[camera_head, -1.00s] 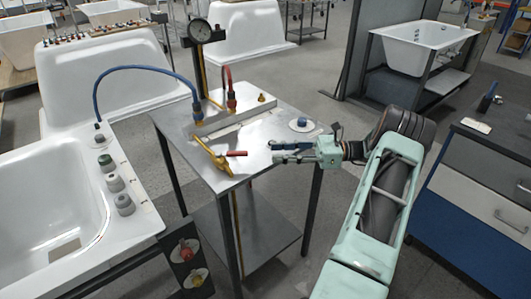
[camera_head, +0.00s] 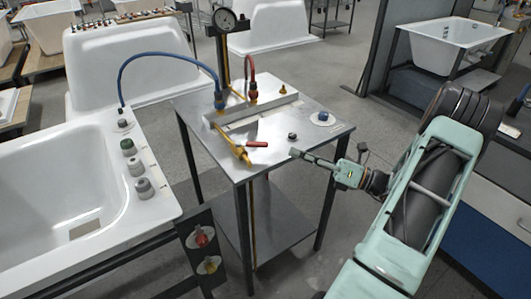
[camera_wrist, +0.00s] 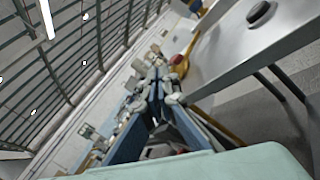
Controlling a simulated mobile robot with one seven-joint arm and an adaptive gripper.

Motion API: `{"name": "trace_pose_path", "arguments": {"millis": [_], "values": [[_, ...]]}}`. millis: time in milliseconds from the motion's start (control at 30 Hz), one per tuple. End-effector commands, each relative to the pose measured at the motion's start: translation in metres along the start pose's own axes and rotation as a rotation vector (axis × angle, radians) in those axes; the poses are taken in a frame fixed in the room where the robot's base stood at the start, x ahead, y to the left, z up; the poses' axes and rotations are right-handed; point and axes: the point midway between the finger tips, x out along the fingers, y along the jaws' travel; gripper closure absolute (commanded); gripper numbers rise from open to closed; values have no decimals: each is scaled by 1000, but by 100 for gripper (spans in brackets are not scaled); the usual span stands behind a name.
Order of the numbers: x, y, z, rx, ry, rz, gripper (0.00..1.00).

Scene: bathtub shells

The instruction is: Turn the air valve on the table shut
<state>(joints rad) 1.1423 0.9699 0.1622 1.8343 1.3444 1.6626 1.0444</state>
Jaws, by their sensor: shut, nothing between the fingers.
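The air valve is on the steel table (camera_head: 225,165), on a yellow pipe (camera_head: 232,143) at the table's front left. Its red lever (camera_head: 257,144) points right, across the line of the pipe. My gripper (camera_head: 294,153) is shut and empty, to the right of the lever and apart from it, near the table's front right edge. In the wrist view, the gripper's fingertips (camera_wrist: 158,78) meet in the middle. The red lever (camera_wrist: 177,59) shows just beyond them there, small and partly hidden.
A dark knob (camera_head: 292,136) and a white disc with a blue knob (camera_head: 323,117) lie right of the lever. A raised bar (camera_head: 250,108), blue hose (camera_head: 150,57), red hose (camera_head: 247,68) and gauge (camera_head: 225,19) stand behind. A bathtub shell (camera_head: 60,180) is left.

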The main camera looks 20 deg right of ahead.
Motion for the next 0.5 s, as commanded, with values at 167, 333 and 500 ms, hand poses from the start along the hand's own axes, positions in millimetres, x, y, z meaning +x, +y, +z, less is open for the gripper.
{"name": "trace_pose_path", "arguments": {"millis": [167, 333, 500], "values": [[-3, 25, -20, 298, -118, -120, 100], [-6, 48, -44, 571, -232, -228, 100], [-8, 67, -63, 764, -316, -298, 100]]}}
